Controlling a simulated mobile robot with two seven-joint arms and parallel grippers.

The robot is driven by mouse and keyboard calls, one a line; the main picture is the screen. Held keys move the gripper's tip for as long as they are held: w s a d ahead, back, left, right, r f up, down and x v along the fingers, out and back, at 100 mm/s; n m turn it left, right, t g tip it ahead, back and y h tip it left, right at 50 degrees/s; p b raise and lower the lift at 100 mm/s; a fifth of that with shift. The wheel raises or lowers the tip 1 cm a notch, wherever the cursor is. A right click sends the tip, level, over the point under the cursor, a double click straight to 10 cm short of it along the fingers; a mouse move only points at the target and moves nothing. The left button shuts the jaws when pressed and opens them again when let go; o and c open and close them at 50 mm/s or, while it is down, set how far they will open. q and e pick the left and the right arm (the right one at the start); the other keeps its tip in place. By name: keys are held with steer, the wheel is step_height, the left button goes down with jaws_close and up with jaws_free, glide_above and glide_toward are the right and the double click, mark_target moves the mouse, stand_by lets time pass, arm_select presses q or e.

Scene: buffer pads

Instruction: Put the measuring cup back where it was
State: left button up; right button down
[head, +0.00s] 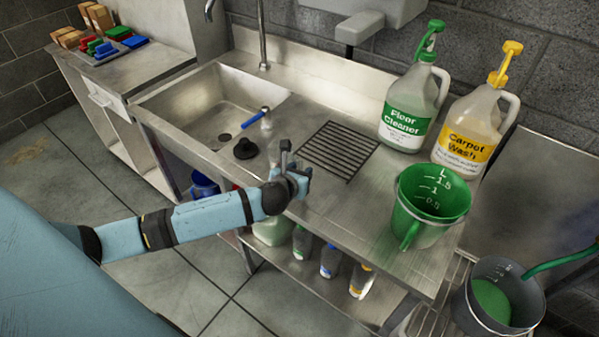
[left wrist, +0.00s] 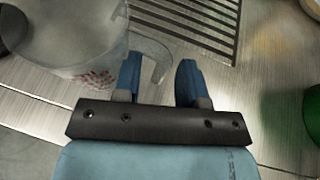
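A clear measuring cup (left wrist: 85,40) with red markings stands in the left wrist view, at the upper left. Its handle (left wrist: 160,62) shows at or just beyond the gap between the blue fingers of my left gripper (left wrist: 158,82). The fingers are apart; I cannot tell whether either touches the handle. In the head view my left gripper (head: 288,158) is over the front edge of the steel counter, between sink and drain grate, and the clear cup is hard to make out there. My right gripper is not in view.
A green jug (head: 430,200) with litre marks stands right on the counter, before the Floor Cleaner (head: 408,105) and Carpet Wash (head: 472,125) bottles. The sink (head: 205,110) lies left of my gripper. A drain grate (head: 338,150) is set in the counter. A bucket (head: 498,300) is lower right.

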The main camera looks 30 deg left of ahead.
arm_select(q)
steer(key=v, duration=1.1)
steer(key=s+d+f+n+h, duration=0.1)
steer(key=s+d+f+n, duration=0.3)
steer(key=n, duration=0.6)
steer(key=s+d+f+n+g+h, duration=0.1)
steer(key=s+d+f+n+h, duration=0.1)
steer(key=s+f+n, duration=0.4)
steer(key=s+d+f+n+g+h, duration=0.1)
steer(key=s+d+f+n, duration=0.4)
steer(key=n, duration=1)
steer(key=shift+s+d+h, duration=0.3)
steer(key=shift+s+h, duration=0.25)
steer(key=shift+h, duration=0.05)
step_height(320, 180, up, 9)
steer(key=p, duration=0.9)
steer(key=shift+r, duration=0.15)
steer(key=shift+a, duration=0.15)
